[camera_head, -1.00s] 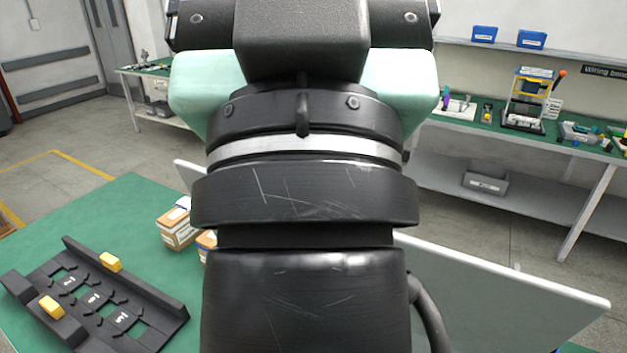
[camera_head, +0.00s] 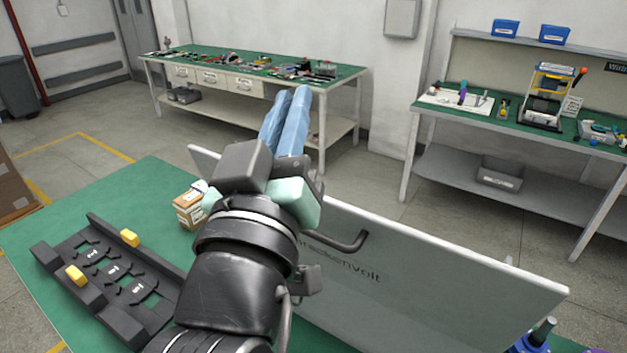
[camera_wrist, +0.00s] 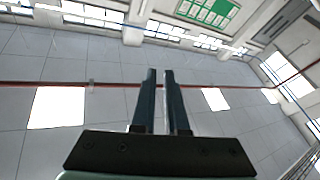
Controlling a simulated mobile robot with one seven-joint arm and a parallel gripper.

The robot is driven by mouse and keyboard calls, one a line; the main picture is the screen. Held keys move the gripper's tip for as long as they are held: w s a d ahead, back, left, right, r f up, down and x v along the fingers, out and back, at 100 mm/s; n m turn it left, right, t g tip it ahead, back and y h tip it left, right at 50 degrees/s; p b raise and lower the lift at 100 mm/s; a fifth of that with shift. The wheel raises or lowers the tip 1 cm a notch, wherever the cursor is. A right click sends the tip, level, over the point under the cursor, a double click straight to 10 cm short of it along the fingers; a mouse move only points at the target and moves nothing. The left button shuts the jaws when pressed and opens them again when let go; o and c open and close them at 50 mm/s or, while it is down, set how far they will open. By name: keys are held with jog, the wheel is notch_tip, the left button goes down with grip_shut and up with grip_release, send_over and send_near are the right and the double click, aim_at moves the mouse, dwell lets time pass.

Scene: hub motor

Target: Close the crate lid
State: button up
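The crate lid (camera_head: 440,275) appears to be the large pale grey panel with "…ackenvolt" lettering. It stands raised and tilted, crossing the head view from centre left to lower right. The crate body is not clearly visible, and my arm covers part of the panel. My gripper (camera_head: 293,91) is above the panel's upper edge in the picture, its blue fingers pointing up and away. I cannot tell whether any part of my arm touches the panel.
A green table (camera_head: 150,175) bears a black fixture tray (camera_head: 165,318) with yellow blocks at left and a small carton (camera_head: 189,207) near the panel. A blue tool (camera_head: 533,338) shows at the lower right. Workbenches (camera_head: 345,77) stand behind, across open floor.

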jog(key=f, duration=0.2)
jog(key=a+f+n+g+p, duration=0.1)
jog(key=w+a+f+g, duration=0.1)
jog(key=f, duration=0.1)
jog(key=shift+w+a+f+n+h, duration=0.1)
jog(key=shift+f+n+h, duration=0.2)
jog(key=shift+h, duration=0.1)
grip_shut()
jog(key=n+g+h+p, duration=0.3)
jog(key=n+h+p, duration=0.4)
jog(key=n, duration=0.1)
send_near(311, 236)
jog(key=p+x, duration=0.1)
jog(key=x, duration=0.1)
jog(key=p+x, duration=0.1)
jog(key=p, duration=0.1)
jog(key=p+x, duration=0.2)
jog(key=shift+w+r, duration=0.2)
jog(key=shift+r, duration=0.1)
jog(key=shift+w+d+f, duration=0.15)
jog(key=shift+w+d, duration=0.35)
jog(key=shift+d, duration=0.05)
